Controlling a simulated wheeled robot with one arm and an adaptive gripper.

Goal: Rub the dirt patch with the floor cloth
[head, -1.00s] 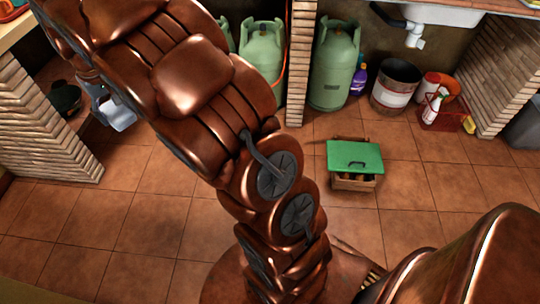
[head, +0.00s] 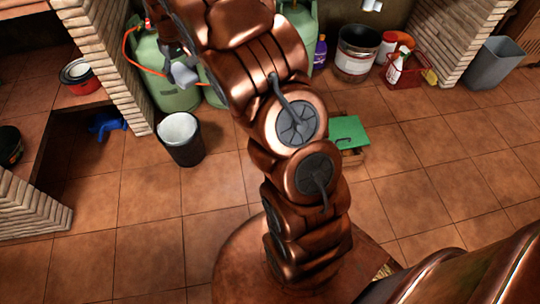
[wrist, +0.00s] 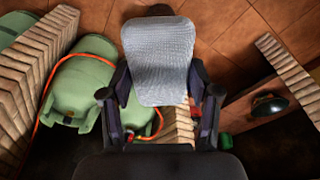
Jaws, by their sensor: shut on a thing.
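My gripper (wrist: 159,94) is shut on a pale grey textured cloth (wrist: 157,50), which stands out flat beyond the fingers in the wrist view. In the head view the cloth (head: 184,75) is a small pale patch at the upper left, beside my arm and in front of the green gas cylinders. My arm hides most of the gripper there. I cannot make out a dirt patch on the floor in either view; my arm and base cover part of the tiles.
A black bin with a white liner (head: 181,138) stands on the floor left of my arm. Green gas cylinders (head: 165,75) with an orange hose stand behind it. A green-lidded box (head: 348,132) lies right of my arm. Tiles at lower left and right are clear.

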